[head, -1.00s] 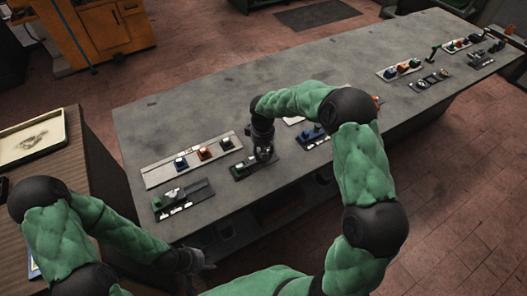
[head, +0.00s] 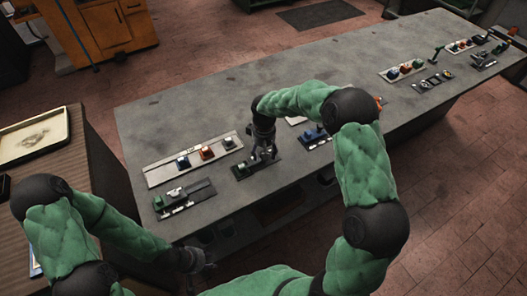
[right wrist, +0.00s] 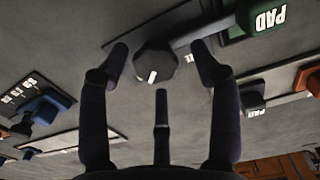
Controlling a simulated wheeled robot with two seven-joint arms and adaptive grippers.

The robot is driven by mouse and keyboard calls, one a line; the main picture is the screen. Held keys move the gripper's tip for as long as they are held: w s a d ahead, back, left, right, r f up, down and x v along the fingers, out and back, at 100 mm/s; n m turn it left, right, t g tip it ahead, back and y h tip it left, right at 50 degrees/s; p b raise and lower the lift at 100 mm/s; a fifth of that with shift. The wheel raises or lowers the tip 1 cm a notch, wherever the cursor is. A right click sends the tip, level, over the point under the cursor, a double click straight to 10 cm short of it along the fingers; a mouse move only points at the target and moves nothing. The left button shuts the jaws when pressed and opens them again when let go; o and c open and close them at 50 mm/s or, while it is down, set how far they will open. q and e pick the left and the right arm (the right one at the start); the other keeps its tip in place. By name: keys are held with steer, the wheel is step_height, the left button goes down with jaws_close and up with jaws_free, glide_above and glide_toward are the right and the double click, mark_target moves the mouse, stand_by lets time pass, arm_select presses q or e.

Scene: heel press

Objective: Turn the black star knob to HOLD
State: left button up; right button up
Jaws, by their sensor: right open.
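The black knob (right wrist: 155,66) with a white pointer mark shows in the right wrist view, on a dark plate beside a green block lettered PAD (right wrist: 262,18). The mark points down and slightly left there. My right gripper (right wrist: 160,60) is open, its dark fingers spread around the knob with visible gaps. In the head view my right gripper (head: 264,148) is over the plate (head: 268,166), and its fingers mostly hide the knob. No HOLD lettering is readable. My left gripper (head: 197,261) is low at the bench's front edge, too small to judge its fingers.
The grey bench (head: 220,105) carries more control plates. A blue control (head: 314,133) is close on the right.

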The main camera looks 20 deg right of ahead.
step_height(320, 180, up, 12)
stand_by(0.5)
steer(key=shift+a, duration=0.1)
stand_by(0.6)
